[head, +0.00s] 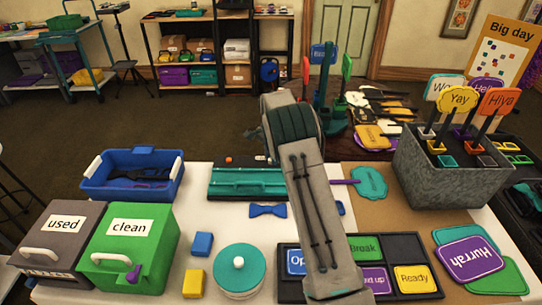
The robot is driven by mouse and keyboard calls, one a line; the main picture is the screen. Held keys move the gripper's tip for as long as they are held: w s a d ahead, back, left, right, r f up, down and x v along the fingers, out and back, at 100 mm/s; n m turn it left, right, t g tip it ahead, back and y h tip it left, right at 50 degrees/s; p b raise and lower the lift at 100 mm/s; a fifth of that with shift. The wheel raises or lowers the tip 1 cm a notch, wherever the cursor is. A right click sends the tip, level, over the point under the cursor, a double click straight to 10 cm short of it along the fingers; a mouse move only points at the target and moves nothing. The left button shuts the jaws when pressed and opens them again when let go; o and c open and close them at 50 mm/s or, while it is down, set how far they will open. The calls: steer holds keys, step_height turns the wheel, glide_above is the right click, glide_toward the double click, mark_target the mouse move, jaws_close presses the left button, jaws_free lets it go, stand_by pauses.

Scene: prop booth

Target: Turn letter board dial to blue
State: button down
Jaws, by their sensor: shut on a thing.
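A low teal panel (240,182) with a dark edge lies at the back middle of the white table, left of my arm. I cannot tell whether it is the letter board. A small orange spot and a pale spot show along its far edge. No dial can be made out, and no blue setting can be read. My arm crosses the middle of the view and covers the panel's right end and the table behind it. My gripper does not show; what it holds and touches is hidden.
A black tray of word tiles (415,240) lies at the front right. A green "clean" box (128,245), grey "used" box (58,240), blue bin (130,180) and round teal-lidded tub (238,270) stand left. A grey sign box (450,175) stands right. A blue bow (268,210) lies mid-table.

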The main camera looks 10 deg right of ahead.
steer(key=shift+w+r+m, duration=0.1)
steer(key=shift+m, duration=0.3)
steer(key=c, duration=1.2)
jaws_free()
steer(key=shift+c, duration=0.2)
step_height(320, 180, up, 14)
